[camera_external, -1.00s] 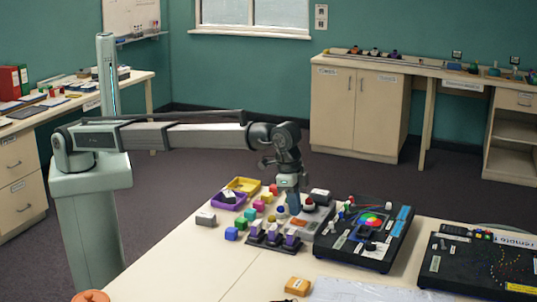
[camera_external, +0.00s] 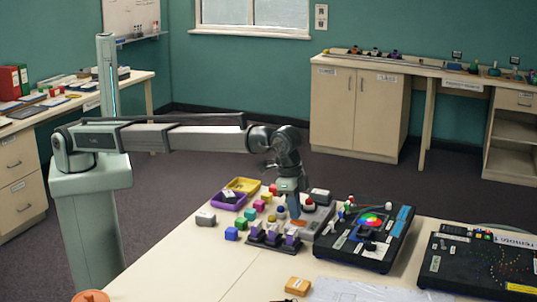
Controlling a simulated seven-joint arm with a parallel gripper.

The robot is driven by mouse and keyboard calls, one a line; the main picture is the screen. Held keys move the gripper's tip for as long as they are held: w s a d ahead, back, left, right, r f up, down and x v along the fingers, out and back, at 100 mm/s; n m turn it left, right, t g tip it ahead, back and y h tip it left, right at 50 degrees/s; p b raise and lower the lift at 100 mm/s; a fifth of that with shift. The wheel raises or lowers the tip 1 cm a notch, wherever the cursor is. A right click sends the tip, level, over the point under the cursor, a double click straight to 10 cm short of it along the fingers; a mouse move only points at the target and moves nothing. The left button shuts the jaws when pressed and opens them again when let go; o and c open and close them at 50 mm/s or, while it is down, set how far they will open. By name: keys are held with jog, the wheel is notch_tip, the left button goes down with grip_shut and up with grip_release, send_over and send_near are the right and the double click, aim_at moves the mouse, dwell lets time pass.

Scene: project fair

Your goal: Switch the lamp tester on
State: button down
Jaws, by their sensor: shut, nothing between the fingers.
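My gripper (camera_external: 294,213) is shut and empty, pointing down over the crowded middle of the near table. Its tips are just above or at a flat grey device (camera_external: 302,226) with an orange patch. I cannot tell whether they touch it. Right of it stands a black sloped panel (camera_external: 345,250) with a multicoloured disc (camera_external: 371,220) and several small knobs. No label here is readable enough to tell which device is the lamp tester, and its switch cannot be made out.
Several coloured blocks (camera_external: 231,233), a purple tray (camera_external: 217,199) and a yellow tray (camera_external: 255,184) lie left of my gripper. Purple-topped pieces on a dark base (camera_external: 272,240) stand in front. Another black panel (camera_external: 475,265) is at the right.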

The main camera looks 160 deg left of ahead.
jog(key=shift+f, duration=0.25)
jog(key=shift+r, duration=3.55)
